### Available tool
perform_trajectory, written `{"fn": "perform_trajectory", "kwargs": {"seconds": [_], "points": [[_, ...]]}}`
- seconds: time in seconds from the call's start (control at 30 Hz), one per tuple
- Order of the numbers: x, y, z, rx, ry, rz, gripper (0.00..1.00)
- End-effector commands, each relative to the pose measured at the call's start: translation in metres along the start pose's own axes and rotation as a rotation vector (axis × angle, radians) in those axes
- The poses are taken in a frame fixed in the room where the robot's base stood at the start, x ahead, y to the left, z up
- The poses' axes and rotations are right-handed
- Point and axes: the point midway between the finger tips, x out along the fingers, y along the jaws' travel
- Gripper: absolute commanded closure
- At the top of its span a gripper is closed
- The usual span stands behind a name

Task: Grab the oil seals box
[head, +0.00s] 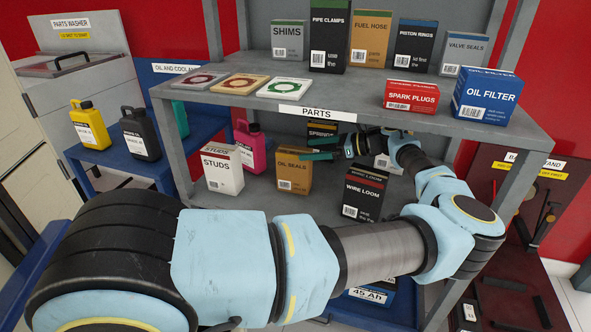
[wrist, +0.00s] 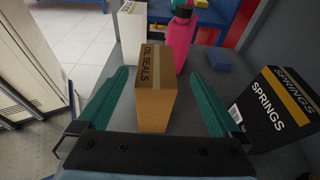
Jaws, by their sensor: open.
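In the wrist view the oil seals box (wrist: 155,98) stands between the two green fingers of my gripper (wrist: 153,100), with a gap visible on each side. My gripper is open. In the head view my gripper (head: 318,147) comes in from the right, at the height of the box's top; one green finger shows above the box's right side.
The white studs box (head: 222,170) stands left of the oil seals box. The wire loom box (head: 364,192) is at front right. The springs box (wrist: 275,108) is close on the right in the wrist view. A pink bottle (wrist: 180,40) stands beyond. The upper shelf (head: 340,112) overhangs.

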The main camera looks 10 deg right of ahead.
Motion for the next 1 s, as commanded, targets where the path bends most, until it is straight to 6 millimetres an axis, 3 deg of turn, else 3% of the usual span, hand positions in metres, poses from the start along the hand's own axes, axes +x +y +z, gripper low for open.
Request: {"fn": "perform_trajectory", "kwargs": {"seconds": [0.17, 0.5, 0.77, 1.0], "points": [[0.012, 0.001, 0.001, 0.0, 0.0, 0.0, 0.0], [0.055, 0.005, 0.0, 0.001, 0.001, -0.001, 0.0], [0.059, 0.005, -0.001, 0.0, 0.001, -0.002, 0.0], [0.059, 0.005, -0.001, 0.0, 0.001, -0.002, 0.24]]}}
